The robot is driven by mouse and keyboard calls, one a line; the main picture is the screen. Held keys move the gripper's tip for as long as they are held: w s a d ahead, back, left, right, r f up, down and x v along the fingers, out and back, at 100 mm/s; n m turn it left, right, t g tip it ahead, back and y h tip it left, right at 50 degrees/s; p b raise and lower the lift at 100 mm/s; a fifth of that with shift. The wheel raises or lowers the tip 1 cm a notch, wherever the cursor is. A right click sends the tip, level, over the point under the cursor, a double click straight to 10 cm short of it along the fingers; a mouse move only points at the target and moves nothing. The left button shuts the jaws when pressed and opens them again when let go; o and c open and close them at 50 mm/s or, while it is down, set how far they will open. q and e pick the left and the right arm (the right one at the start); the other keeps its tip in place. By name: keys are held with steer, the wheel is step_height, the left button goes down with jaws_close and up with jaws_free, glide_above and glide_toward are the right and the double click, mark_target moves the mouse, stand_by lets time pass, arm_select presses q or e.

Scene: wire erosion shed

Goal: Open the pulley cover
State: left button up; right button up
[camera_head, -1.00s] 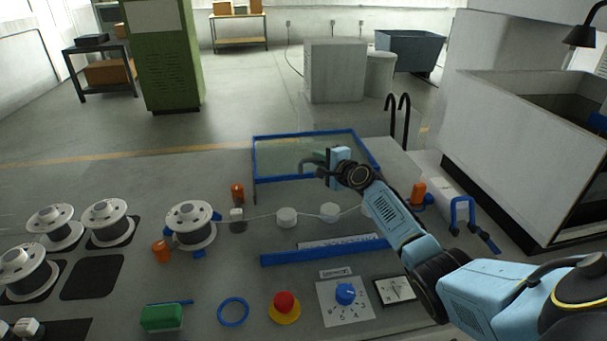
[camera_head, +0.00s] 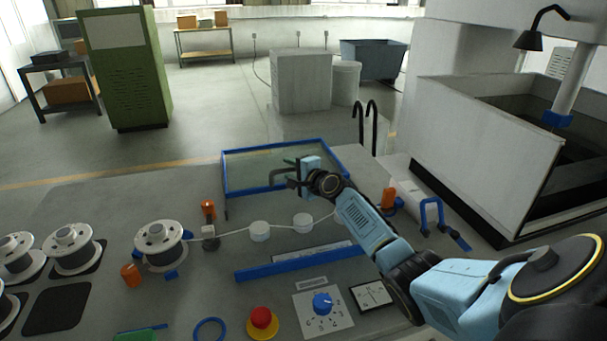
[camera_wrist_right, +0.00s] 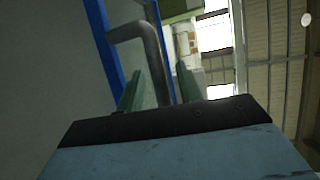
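The pulley cover (camera_head: 236,190) is a clear panel in a blue frame at the back middle of the bench in the head view. Its near edge appears raised off the bench. My right gripper (camera_head: 290,172) is at the cover, near its front edge. In the right wrist view, the grey bent handle (camera_wrist_right: 150,50) runs from beside the blue frame (camera_wrist_right: 104,45) and between the two green fingers of my right gripper (camera_wrist_right: 160,88). The fingers stand apart, with a gap visible beside the handle. My left gripper is not in view.
White pulleys (camera_head: 260,231) with a wire stand in front of the cover, fed from a spool (camera_head: 162,240). A red stop button (camera_head: 262,318) and a blue dial (camera_head: 322,302) lie near the front. A white tank (camera_head: 480,150) stands at right.

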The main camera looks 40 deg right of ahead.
steer(key=s+r+p, duration=0.2)
steer(key=s+p, duration=0.1)
steer(key=s, duration=0.9)
steer(key=shift+s+a+r+p, duration=0.2)
steer(key=shift+s+a+p, duration=0.1)
steer(key=shift+s, duration=0.1)
